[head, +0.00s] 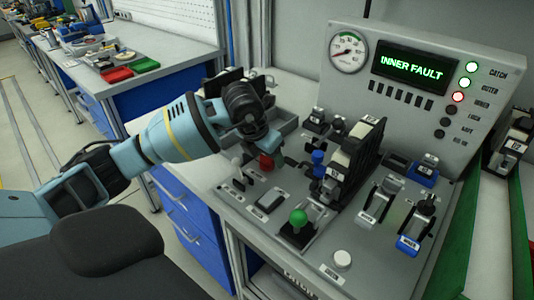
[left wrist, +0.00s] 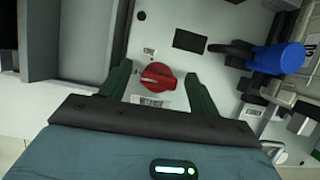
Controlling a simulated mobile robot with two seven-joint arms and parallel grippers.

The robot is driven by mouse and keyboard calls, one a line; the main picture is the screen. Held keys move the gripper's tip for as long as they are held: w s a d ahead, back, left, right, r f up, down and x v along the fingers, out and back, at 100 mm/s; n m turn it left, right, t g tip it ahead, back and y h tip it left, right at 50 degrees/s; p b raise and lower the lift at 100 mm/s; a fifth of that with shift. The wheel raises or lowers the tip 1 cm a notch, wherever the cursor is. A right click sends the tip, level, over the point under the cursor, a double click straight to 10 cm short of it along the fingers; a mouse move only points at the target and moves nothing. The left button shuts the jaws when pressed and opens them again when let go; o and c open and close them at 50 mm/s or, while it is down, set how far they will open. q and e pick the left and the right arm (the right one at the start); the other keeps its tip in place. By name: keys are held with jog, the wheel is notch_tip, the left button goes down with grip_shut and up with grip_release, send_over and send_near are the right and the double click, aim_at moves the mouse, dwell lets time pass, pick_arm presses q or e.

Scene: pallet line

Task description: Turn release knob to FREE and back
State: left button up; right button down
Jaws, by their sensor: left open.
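The red release knob (head: 265,162) sits on the grey console top, just below my left gripper (head: 256,138) in the head view. In the left wrist view the knob (left wrist: 157,77) is a round red dial with a raised grip bar. It lies between the two green fingers of my left gripper (left wrist: 157,74), with a clear gap on both sides. The left gripper is open and holds nothing. A small label beside the knob is too small to read. My right gripper is not in view.
The display (head: 415,68) reads INNER FAULT; a red lamp (head: 457,97) is lit below two green ones. A blue-topped part (head: 318,157) stands close right of the knob, also visible in the left wrist view (left wrist: 278,58). A green ball lever (head: 298,217) stands nearer the front.

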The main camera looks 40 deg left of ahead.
pick_arm(q)
jog(key=v, duration=0.8)
jog(key=shift+f, duration=0.1)
dwell(0.4)
